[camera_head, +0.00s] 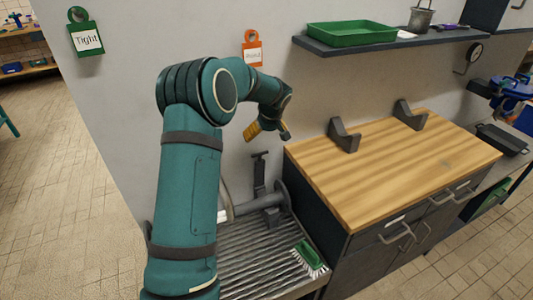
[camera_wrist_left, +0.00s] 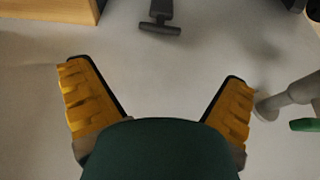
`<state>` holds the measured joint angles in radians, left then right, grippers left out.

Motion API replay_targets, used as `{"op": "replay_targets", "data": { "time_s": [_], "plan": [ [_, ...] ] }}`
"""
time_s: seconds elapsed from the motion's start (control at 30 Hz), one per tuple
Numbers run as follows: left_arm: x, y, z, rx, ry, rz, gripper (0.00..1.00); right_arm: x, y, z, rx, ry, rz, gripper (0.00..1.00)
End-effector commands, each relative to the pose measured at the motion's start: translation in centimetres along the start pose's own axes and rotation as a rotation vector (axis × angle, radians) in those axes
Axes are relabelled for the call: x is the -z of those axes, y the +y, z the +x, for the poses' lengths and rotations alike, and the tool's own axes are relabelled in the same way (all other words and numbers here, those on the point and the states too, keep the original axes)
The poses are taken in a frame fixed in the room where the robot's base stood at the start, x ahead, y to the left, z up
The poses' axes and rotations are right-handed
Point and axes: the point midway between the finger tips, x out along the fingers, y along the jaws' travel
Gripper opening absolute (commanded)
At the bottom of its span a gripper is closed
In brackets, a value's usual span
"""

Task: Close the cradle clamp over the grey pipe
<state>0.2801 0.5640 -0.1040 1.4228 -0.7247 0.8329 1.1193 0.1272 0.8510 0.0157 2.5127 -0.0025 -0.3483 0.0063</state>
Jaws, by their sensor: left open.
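The cradle clamp (camera_head: 260,175) stands as a dark upright arm with a T-shaped top, raised beside the grey pipe (camera_head: 258,204) at the wall end of the ribbed surface. In the left wrist view its T-shaped end (camera_wrist_left: 160,27) shows at the top, beyond the fingers, and a grey pipe-like part (camera_wrist_left: 290,95) shows at the right. My left gripper (camera_head: 268,131) is above the clamp in the head view. Its yellow-padded fingers are spread wide with nothing between them, and they also show in the left wrist view (camera_wrist_left: 155,98). My right gripper is not in view.
A green brush (camera_head: 308,256) lies on the ribbed draining surface (camera_head: 255,268). A wooden-topped cabinet (camera_head: 400,165) with two dark brackets stands to the right. A shelf with a green tray (camera_head: 352,34) hangs above it. The wall is close behind the clamp.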

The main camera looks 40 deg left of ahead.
Motion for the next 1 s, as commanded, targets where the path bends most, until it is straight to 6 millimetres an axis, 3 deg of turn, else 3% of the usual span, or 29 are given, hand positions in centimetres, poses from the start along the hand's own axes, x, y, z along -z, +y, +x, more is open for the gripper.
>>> {"op": "replay_targets", "data": {
  "time_s": [0.4,0.6,0.8,1.0],
  "plan": [
    [-0.2,0.0,8.2,0.0,-0.005,0.001,1.0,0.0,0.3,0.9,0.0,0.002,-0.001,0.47],
    [-0.2,0.0,11.2,-0.001,-0.004,0.001,1.0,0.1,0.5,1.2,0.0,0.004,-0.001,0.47],
    [-0.2,0.0,12.7,-0.001,-0.003,0.002,1.0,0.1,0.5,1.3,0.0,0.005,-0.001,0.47],
    [-0.2,0.1,12.8,-0.002,-0.002,0.003,1.0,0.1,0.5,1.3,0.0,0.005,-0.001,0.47]
  ]
}}
